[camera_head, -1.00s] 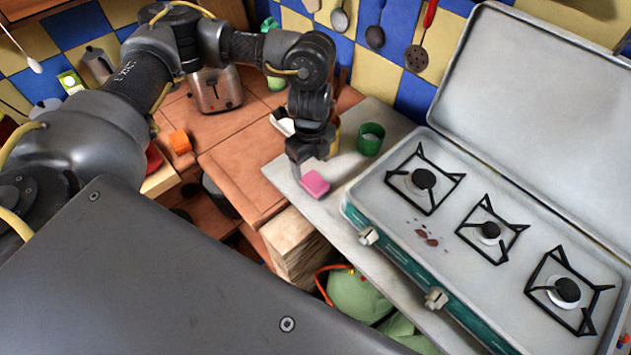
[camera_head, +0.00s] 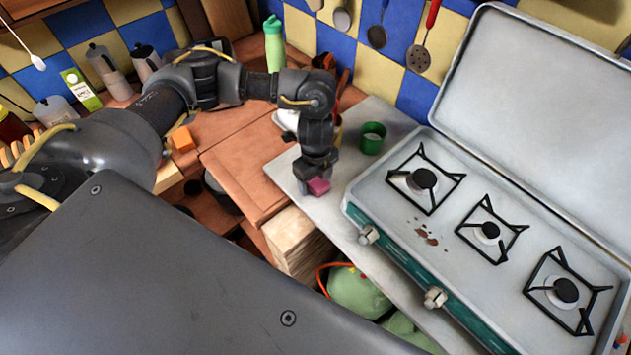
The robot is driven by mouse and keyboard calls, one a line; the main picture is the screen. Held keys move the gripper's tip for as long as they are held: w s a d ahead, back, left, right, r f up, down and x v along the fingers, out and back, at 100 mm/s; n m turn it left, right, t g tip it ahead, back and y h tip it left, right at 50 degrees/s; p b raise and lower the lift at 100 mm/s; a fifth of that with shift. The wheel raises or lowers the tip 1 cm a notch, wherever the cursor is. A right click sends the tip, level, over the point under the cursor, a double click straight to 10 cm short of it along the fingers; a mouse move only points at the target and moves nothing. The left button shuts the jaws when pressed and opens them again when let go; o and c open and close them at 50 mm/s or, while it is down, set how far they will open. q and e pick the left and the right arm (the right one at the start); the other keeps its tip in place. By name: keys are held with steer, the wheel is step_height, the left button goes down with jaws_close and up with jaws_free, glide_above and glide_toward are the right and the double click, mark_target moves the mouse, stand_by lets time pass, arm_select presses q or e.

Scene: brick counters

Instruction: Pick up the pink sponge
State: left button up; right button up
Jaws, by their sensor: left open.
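The pink sponge (camera_head: 319,187) lies on the grey counter slab (camera_head: 345,180), left of the stove. My left gripper (camera_head: 314,178) points down right over the sponge and covers its far part. Its fingers reach down around or just behind the sponge; I cannot tell whether they touch it. The gripper is open. My right gripper is not in view.
The camping stove (camera_head: 430,225) with raised lid stands to the right. An orange block (camera_head: 182,139) and a green bottle (camera_head: 273,45) are on the brick counter (camera_head: 240,165).

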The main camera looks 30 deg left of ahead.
arm_select(q)
steer(key=shift+c, duration=0.3)
steer(key=c, duration=1)
steer(key=shift+r, duration=0.15)
steer(key=shift+r, duration=0.6)
steer(key=s+d+r, duration=0.2)
steer(key=s+r, duration=0.3)
steer(key=s, duration=0.1)
steer(key=s+d+r, duration=0.2)
steer(key=s+r, duration=0.4)
steer(key=s, duration=0.1)
steer(key=shift+s+d+r, duration=0.2)
steer(key=shift+d+r, duration=0.05)
steer(key=shift+r, duration=0.05)
